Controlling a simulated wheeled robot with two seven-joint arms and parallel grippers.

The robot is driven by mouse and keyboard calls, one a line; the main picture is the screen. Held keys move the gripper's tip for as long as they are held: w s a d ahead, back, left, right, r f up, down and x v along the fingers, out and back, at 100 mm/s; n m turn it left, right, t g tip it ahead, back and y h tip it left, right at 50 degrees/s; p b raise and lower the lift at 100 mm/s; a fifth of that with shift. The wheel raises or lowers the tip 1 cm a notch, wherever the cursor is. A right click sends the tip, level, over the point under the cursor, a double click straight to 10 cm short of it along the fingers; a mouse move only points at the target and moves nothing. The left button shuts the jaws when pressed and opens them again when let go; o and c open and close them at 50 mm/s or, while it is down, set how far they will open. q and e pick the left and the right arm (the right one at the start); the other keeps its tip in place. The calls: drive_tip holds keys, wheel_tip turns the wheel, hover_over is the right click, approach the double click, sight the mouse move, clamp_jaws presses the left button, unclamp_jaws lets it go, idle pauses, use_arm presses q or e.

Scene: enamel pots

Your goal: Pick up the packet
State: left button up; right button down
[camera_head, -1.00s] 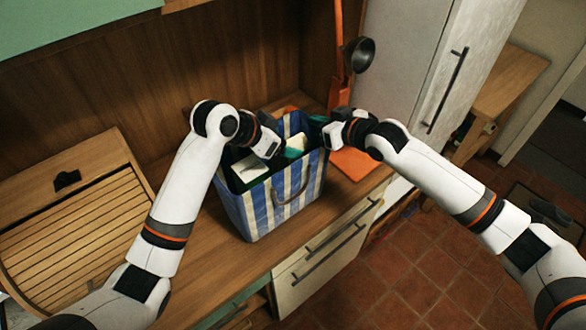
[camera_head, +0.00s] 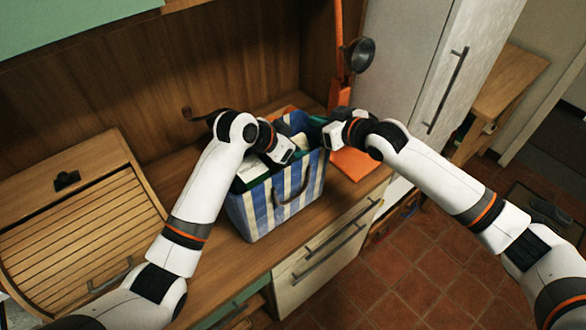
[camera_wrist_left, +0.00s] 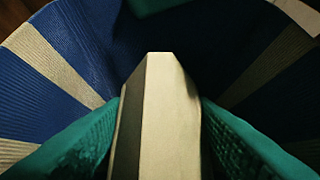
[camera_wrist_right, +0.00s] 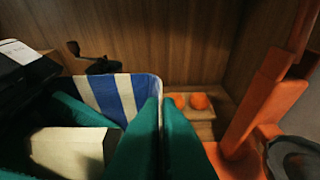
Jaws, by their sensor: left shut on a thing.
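The packet, a pale cream block (camera_wrist_left: 157,120), stands between the teal fingers of my left gripper (camera_wrist_left: 157,105) in the left wrist view. That gripper is shut on it. In the head view my left gripper (camera_head: 283,156) reaches down into the blue-and-white striped bag (camera_head: 262,210); its fingertips are hidden. The right wrist view shows a cream block (camera_wrist_right: 68,147) inside the bag. My right gripper (camera_head: 333,133) is at the bag's right rim. Its teal fingers (camera_wrist_right: 160,115) are close together, with the rim running up to them; whether they grip it is unclear.
A slatted roll-top box (camera_head: 85,225) stands at left. Two orange round things (camera_wrist_right: 187,101) sit behind.

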use_arm(q)
clamp_jaws()
drive_tip(key=shift+r, duration=0.1)
drive_tip(key=shift+r, duration=0.1)
wheel_tip(320, 180, up, 10)
drive_tip(key=shift+f, duration=0.1)
use_arm(e)
drive_tip(key=c, duration=1.6)
unclamp_jaws()
drive_tip(key=shift+o, duration=0.2)
